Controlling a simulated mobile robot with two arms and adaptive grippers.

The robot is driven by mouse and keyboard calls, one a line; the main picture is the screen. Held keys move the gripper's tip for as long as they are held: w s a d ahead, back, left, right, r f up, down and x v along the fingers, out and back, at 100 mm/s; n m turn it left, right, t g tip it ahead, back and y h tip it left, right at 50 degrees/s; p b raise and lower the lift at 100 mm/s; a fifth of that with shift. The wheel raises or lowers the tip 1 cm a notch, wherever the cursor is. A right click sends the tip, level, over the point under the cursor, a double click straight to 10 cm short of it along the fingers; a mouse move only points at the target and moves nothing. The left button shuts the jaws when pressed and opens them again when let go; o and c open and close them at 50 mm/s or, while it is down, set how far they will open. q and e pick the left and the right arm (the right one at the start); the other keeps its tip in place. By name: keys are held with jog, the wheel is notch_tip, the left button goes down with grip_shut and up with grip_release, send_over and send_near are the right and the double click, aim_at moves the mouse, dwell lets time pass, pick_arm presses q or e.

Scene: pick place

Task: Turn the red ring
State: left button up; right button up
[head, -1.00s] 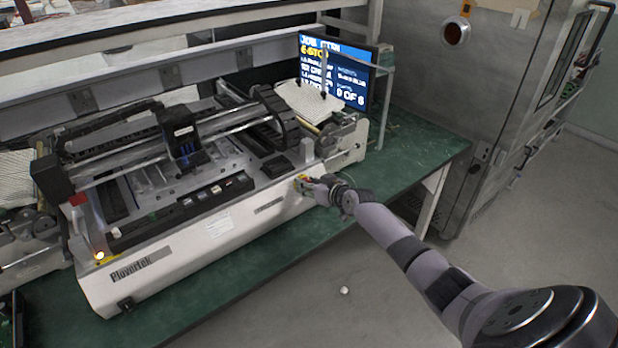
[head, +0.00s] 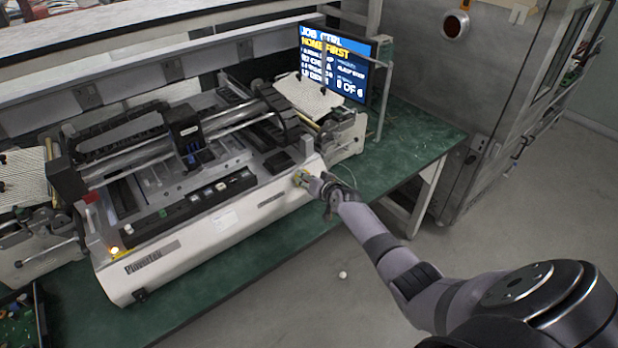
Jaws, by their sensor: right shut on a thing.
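My right gripper (head: 303,181) reaches in from the right and is shut at the front right corner of the white machine (head: 215,225). A small yellow patch (head: 297,177) shows right at its fingertips. The red ring cannot be made out there; the fingers cover that spot, and how they sit on it is too small to tell. My left gripper is not in view.
The machine stands on a green bench (head: 235,262). A screen (head: 335,62) behind it reads "HOME FIRST". A lit amber lamp (head: 114,251) is at its front left corner. A grey metal cabinet (head: 450,90) stands at the right. A small white object (head: 343,275) lies on the floor.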

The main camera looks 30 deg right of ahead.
jog(key=o, duration=1.2)
jog(key=shift+w, duration=0.1)
jog(key=shift+c, duration=0.2)
jog(key=v, duration=1.2)
